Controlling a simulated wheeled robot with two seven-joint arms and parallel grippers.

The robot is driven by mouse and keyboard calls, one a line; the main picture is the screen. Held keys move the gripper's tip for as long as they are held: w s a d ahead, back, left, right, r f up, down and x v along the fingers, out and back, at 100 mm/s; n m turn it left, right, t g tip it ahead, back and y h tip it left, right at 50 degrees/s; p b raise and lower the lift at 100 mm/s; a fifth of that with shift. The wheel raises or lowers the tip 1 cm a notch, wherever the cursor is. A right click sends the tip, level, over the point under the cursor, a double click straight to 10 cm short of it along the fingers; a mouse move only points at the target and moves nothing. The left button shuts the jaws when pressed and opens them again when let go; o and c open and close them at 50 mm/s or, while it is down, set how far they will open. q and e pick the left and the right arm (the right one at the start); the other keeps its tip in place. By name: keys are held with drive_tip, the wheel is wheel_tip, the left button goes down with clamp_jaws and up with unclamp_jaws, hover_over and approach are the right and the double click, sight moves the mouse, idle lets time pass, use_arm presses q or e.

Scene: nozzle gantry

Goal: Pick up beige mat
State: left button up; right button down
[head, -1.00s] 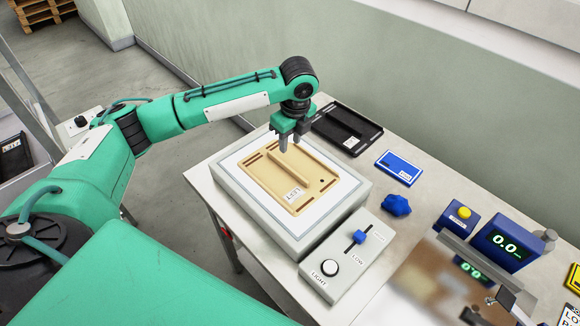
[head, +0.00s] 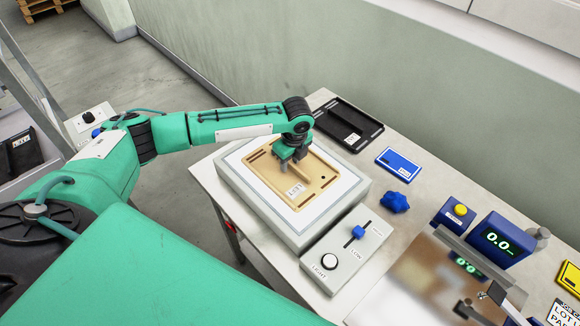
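The beige mat (head: 318,186) is a flat tan tray-like piece with a raised middle ridge and a white label. It lies on the white top of a light box (head: 262,204) on the table. My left gripper (head: 284,168) is right over the mat's far left part, pointing down at the ridge. Its fingertips are low and mostly hidden by the gripper body, so I cannot tell whether they close on the ridge. My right gripper is not in view.
A control box (head: 346,250) with a LIGHT knob and blue slider stands in front of the light box. A black tray (head: 364,140) lies behind. A blue card (head: 399,164), blue lump (head: 394,202) and blue display unit (head: 500,240) are to the right.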

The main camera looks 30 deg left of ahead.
use_arm(q)
clamp_jaws()
drive_tip(key=shift+w+r, duration=0.1)
drive_tip(key=shift+r, duration=0.05)
